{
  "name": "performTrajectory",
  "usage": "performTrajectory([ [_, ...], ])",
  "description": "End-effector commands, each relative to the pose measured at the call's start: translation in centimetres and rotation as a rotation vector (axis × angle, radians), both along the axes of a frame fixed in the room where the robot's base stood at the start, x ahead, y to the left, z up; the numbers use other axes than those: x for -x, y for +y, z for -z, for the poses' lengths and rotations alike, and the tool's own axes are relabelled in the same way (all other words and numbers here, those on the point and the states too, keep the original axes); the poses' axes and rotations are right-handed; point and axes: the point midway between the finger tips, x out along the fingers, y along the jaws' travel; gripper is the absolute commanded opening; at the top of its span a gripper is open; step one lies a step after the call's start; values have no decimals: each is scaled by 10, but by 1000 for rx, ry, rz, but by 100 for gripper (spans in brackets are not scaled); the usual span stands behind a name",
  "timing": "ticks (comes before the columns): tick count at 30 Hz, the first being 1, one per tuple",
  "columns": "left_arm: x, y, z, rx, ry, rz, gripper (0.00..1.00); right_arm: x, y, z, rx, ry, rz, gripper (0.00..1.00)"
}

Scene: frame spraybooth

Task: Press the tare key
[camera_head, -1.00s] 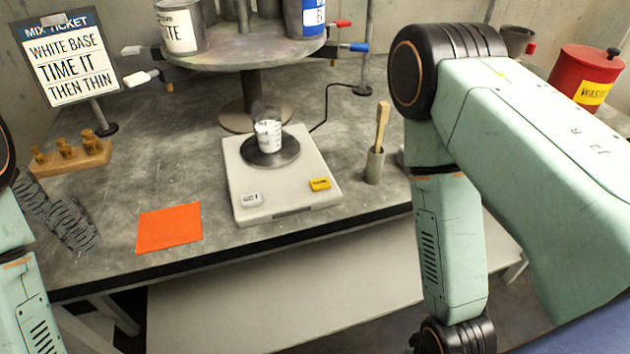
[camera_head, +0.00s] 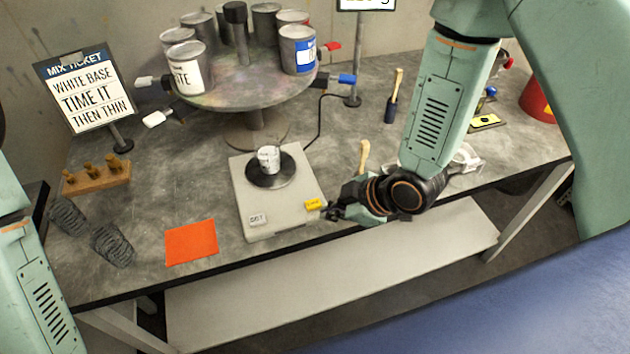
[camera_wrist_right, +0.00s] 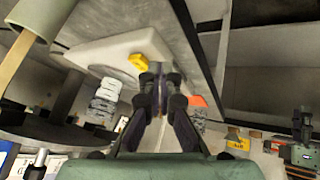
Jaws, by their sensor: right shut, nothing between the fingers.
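A pale scale (camera_head: 286,222) stands on the bench with a white-filled clear cup (camera_head: 268,157) on its round dark pan (camera_head: 271,172). On its front edge are a yellow key (camera_head: 314,204) at the right and a white key (camera_head: 258,219) at the left; I cannot read the yellow label clearly. My right gripper (camera_head: 331,211) is shut and empty, its tips just right of the yellow key. In the right wrist view the shut fingertips (camera_wrist_right: 160,72) are beside the yellow key (camera_wrist_right: 140,61); contact is not clear. My left gripper is out of view.
An orange sheet (camera_head: 191,242) lies left of the scale. A brush holder stands partly behind my right arm, its wooden handle (camera_head: 363,155) showing. A round stand (camera_head: 225,94) with several cans is behind the scale. A weight block (camera_head: 98,179) is at the left.

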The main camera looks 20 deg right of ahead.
Motion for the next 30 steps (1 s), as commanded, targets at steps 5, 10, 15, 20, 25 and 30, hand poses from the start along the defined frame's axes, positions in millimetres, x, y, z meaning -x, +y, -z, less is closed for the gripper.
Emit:
performTrajectory([
  [5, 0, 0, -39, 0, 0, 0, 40, -35, 8, -71, 48, -170, -194, 0],
  [10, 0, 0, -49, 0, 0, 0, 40, -48, 11, -95, 76, -247, -285, 0],
  [15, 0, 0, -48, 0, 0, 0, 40, -51, 11, -97, 82, -261, -302, 0],
  [20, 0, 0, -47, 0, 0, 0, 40, -50, 11, -95, 81, -261, -301, 0],
  [25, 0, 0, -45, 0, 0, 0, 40, -50, 11, -93, 81, -259, -300, 0],
  [30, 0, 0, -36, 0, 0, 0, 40, -50, 11, -83, 80, -258, -299, 0],
])
